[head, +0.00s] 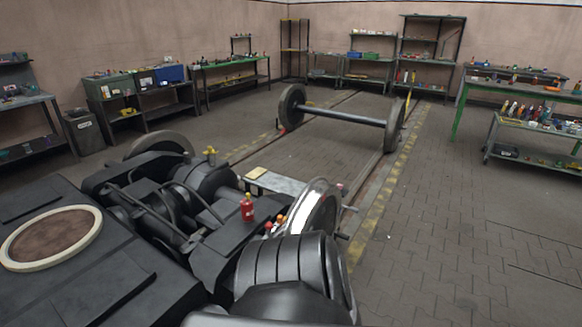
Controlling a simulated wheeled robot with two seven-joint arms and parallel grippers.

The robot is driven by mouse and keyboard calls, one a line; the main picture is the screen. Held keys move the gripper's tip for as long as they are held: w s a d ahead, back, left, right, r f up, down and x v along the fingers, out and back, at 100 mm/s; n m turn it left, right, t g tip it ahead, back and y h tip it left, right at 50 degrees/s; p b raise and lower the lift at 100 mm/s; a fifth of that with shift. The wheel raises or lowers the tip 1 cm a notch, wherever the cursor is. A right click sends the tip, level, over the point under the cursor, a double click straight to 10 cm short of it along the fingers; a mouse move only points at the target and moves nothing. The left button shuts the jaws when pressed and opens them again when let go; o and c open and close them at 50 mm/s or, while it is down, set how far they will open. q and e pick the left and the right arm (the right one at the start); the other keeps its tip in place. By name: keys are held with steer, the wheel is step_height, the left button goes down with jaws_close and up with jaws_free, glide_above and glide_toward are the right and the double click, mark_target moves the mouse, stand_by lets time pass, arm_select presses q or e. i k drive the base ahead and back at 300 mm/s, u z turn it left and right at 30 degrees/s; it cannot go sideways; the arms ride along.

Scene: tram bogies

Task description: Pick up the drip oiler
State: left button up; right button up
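I cannot pick out the drip oiler for certain. A small red bottle-like thing (247,209) with a yellowish top stands upright on the dark bogie (217,245) in the head view. A small yellow, brass-like thing (210,153) sits farther back on the bogie. Small red and orange things (275,224) lie close to the shiny wheel, too small to identify. Neither of my grippers shows in this view.
A wheelset (345,115) stands on the rails beyond the bogie. A grey plate or bench (283,184) lies behind the red bottle. Shelves and a green table (515,83) with many small items line the walls. The paved floor (440,210) at right is clear.

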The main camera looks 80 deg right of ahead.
mark_target(247, 210)
steer(key=z, duration=2.5)
